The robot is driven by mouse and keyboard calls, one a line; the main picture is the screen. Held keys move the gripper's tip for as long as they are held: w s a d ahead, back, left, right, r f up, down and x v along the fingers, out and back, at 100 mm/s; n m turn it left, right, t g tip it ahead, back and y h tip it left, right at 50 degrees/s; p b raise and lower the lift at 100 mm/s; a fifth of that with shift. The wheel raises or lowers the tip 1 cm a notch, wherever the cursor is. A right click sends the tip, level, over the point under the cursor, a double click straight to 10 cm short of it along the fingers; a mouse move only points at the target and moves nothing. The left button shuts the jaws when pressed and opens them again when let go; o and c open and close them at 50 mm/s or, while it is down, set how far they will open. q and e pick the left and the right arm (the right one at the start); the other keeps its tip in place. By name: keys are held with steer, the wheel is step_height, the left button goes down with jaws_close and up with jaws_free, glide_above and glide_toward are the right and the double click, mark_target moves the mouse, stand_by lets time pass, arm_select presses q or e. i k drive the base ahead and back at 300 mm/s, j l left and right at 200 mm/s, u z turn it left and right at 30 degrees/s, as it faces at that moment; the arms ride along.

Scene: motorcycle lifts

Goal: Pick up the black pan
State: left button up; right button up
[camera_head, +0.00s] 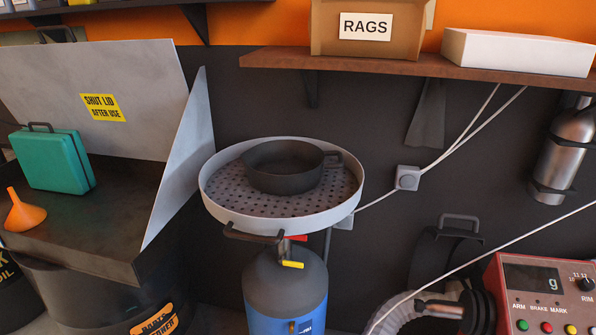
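The black pan (283,172) sits upright in a round grey tray (222,209) with a perforated floor. The pan has a short loop handle on its right side, close to the tray's right rim. Its inside looks dark and empty. The tray is mounted above a blue and dark grey drum (286,290). Neither of my grippers is in the view.
A parts washer basin (150,262) with a teal case (55,160) and an orange funnel (23,212) stands left. A shelf (420,66) with a rags box (366,28) overhangs the back right. A red machine (540,300) and a cable are at right.

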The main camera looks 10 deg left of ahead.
mark_target(278, 168)
steer(key=i+l+u, duration=0.1)
steer(key=l+u, duration=0.15)
steer(key=l, duration=1.05)
